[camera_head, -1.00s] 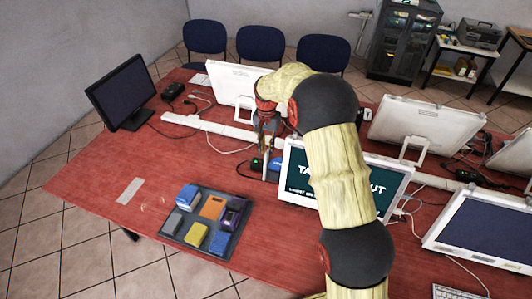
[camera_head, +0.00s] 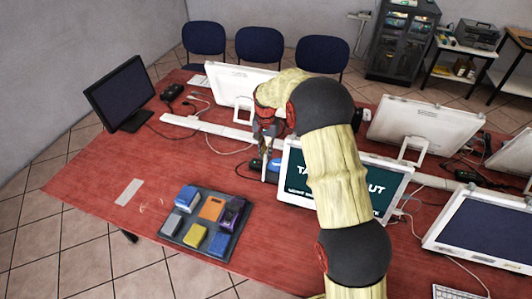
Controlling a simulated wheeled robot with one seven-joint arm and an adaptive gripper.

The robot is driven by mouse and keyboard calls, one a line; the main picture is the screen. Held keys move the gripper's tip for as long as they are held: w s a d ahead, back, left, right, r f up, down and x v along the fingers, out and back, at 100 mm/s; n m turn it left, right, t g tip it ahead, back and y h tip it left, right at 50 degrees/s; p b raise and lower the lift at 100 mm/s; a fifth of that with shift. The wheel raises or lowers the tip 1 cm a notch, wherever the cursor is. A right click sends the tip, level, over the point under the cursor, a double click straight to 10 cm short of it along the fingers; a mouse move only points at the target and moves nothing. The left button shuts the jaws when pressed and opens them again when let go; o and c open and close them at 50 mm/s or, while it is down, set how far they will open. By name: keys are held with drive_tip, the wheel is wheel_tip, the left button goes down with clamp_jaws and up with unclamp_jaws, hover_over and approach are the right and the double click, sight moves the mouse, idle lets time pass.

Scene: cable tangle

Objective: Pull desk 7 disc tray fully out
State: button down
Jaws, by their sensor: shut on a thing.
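A white all-in-one computer (camera_head: 347,186) stands in the middle of the red desk. Its dark green screen shows large white letters, partly hidden by my arm. My gripper (camera_head: 266,153) is at the computer's left edge, pointing down, with its fingers closed. A thin grey upright piece (camera_head: 265,170), which looks like the disc tray, shows at the fingertips beside the screen's left edge. The fingers seem shut on it, but the contact is small and partly hidden. How far the tray stands out from the computer cannot be told.
A dark tray (camera_head: 177,238) with several coloured blocks lies at the front left. A blue object (camera_head: 275,164) and a small dark object (camera_head: 256,164) are close to my fingers.

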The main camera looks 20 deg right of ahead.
idle(0.6)
drive_tip(key=w+a+p, duration=0.2)
drive_tip(key=w+a, duration=0.1)
drive_tip(key=a, duration=0.2)
drive_tip(key=shift+w, duration=0.3)
drive_tip(key=shift+a, duration=0.1)
drive_tip(key=c, duration=2.2)
unclamp_jaws()
wheel_tip(320, 180, up, 12)
